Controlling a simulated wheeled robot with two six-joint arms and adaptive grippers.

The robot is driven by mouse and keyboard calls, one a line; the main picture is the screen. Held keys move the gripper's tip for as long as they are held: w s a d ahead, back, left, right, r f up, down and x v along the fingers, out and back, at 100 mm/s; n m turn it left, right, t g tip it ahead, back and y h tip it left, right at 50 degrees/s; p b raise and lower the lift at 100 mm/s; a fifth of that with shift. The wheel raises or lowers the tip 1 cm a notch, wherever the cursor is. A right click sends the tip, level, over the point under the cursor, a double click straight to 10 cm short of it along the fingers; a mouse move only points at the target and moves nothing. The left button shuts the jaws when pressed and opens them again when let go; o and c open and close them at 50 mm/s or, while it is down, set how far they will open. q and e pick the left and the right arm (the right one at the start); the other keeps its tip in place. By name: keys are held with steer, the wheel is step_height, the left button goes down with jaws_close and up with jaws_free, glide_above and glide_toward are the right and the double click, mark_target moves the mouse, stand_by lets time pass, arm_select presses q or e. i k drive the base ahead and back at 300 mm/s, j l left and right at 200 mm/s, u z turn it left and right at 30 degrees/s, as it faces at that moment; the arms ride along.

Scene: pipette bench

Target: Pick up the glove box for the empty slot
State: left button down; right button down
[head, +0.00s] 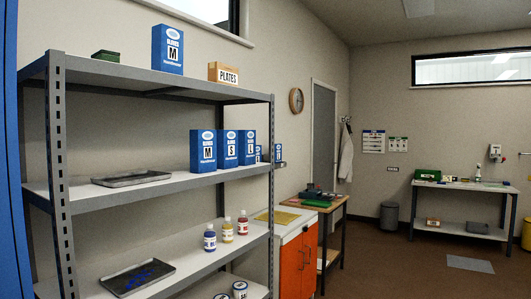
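Blue glove boxes stand on a grey metal shelf unit (120,199) in the head view. One glove box marked M (167,50) stands upright on the top shelf. On the middle shelf, boxes marked M (203,151), S (229,148) and L (247,147) stand side by side. Smaller blue boxes (278,153) show behind the right post, near a small ledge on the wall, and are partly hidden. I cannot tell from here which slot is empty. Neither of my grippers is in view.
A PLATES box (223,73) and green box (106,56) share the top shelf. Trays (131,178) and bottles (243,222) sit lower. An orange cabinet (298,262), wooden table (330,205) and far bench (462,186) stand right. The brown floor between is mostly clear.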

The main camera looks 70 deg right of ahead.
mark_target(202, 142)
steer(key=z, duration=1.75)
